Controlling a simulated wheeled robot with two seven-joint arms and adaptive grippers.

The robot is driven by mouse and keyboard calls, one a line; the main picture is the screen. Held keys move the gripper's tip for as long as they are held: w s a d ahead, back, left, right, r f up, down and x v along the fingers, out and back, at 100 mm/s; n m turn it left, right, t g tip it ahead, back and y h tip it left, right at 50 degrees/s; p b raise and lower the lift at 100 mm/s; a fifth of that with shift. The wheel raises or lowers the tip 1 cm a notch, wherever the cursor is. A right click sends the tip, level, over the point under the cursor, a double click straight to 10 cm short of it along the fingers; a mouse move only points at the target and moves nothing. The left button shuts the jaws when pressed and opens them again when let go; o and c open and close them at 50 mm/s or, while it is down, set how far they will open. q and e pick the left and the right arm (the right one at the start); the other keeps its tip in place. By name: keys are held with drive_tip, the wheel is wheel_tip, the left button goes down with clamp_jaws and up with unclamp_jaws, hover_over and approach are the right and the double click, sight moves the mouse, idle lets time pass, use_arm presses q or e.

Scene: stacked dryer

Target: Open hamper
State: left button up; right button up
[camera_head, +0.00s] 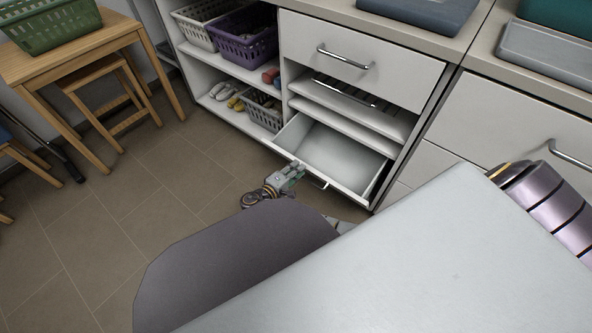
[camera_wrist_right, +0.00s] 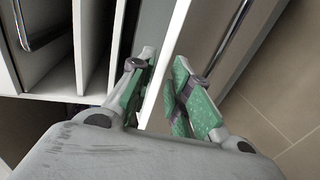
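The hamper (camera_head: 338,150) is a white, tilted-looking pull-out bin low in the white cabinet, and it stands partly out with its empty-looking inside showing. Its handle (camera_head: 318,182) is on the front panel and shows as a long bar in the right wrist view (camera_wrist_right: 232,38). My right gripper (camera_head: 297,172) is at the hamper's front edge, near its left part. In the right wrist view the green-padded fingers (camera_wrist_right: 164,62) are apart, with the white front panel (camera_wrist_right: 160,78) between them. I cannot tell whether they touch it. My left gripper is not in view.
Above the hamper are shelf boards (camera_head: 350,115) and a closed drawer (camera_head: 360,60). Open shelves at left hold a purple basket (camera_head: 245,38), a grey basket (camera_head: 262,112) and shoes. A wooden table (camera_head: 75,55) stands at far left. The tiled floor (camera_head: 150,195) is clear.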

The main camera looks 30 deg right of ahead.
idle(0.3)
clamp_jaws()
